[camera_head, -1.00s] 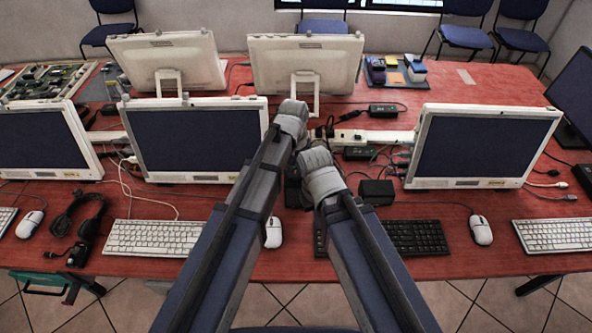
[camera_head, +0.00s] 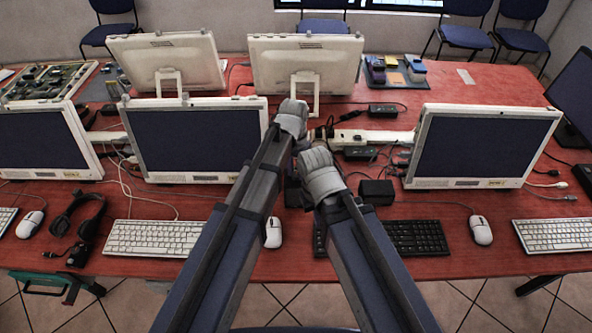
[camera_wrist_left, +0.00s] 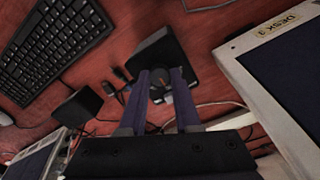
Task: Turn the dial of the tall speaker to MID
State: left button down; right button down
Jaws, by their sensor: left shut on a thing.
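The tall speaker (camera_wrist_left: 165,48) is a black box that stands between my left gripper's fingers and the keyboard side in the left wrist view. In the head view a dark part of it (camera_head: 292,192) shows between my two arms. My left gripper (camera_wrist_left: 161,74) points at the speaker's face and is shut on its dial, which is mostly hidden between the fingers. The dial's marks cannot be read. In the head view my left wrist hides the fingers. My right arm's wrist shows beside the left one, but its jaws are hidden.
A monitor (camera_head: 200,138) stands close on the left and another (camera_head: 482,147) on the right. A smaller black box (camera_head: 376,192) sits right of my arms. Loose cables and a power strip (camera_head: 372,137) lie behind. A black keyboard (camera_head: 418,237) and a white mouse (camera_head: 273,232) lie in front.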

aim_at(296, 174)
pick_arm(q)
jog(key=c, duration=0.6)
grip_release()
jog(key=shift+r, duration=0.1)
notch_tip(296, 174, up, 8)
jog(key=p, duration=0.8)
jog(key=shift+a, duration=0.1)
jog(key=shift+f, duration=0.2)
jog(key=s+a, duration=0.2)
jog(key=s, duration=0.6)
jog(key=s+a+n+y, duration=0.1)
jog(key=s+a, duration=0.2)
jog(key=s, duration=0.5)
jog(key=shift+s+a+n+y, duration=0.25)
jog(key=shift+s+n+y, duration=0.05)
jog(key=shift+s, duration=0.1)
